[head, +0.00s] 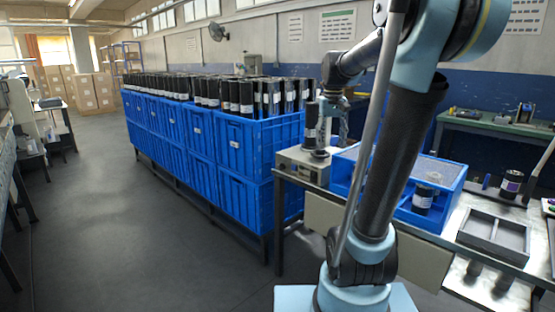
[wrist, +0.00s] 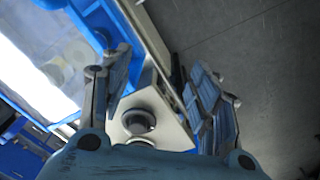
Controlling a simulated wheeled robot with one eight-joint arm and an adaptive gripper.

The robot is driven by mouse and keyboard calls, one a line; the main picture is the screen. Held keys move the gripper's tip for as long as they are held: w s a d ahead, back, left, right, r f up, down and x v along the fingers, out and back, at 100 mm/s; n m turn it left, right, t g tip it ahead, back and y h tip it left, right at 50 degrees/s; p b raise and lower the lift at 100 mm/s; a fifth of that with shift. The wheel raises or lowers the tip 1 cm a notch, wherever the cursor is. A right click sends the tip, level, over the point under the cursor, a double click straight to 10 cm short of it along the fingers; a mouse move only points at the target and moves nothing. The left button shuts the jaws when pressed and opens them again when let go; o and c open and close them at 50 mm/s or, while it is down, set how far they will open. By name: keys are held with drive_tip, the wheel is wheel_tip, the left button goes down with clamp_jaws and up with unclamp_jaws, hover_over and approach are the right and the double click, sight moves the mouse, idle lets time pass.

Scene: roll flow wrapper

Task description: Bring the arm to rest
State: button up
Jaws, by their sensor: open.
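My gripper (head: 338,128) is at the end of my raised, bent arm, above the left end of the workbench in the head view. In the wrist view my gripper (wrist: 160,88) has its two fingers spread wide apart with nothing between them. Below the fingers are the edge of the bench and a pale machine with a round dark part (wrist: 138,122). A black roll (head: 311,122) stands on the grey machine (head: 300,165), just left of my gripper in the head view.
Stacked blue crates (head: 235,140) full of black rolls stand left of the bench. A blue tray (head: 455,180) holds a roll (head: 422,200). A dark divided tray (head: 492,236) lies to the right. The grey floor (head: 90,220) at left is clear.

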drive_tip(key=s+f+t, duration=0.1)
drive_tip(key=s+f, duration=1.9)
drive_tip(key=s, duration=0.3)
drive_tip(key=shift+f+t, duration=0.4)
drive_tip(key=shift+s, duration=0.1)
drive_tip(key=shift+w+f, duration=0.2)
drive_tip(key=shift+w, duration=0.25)
idle(0.5)
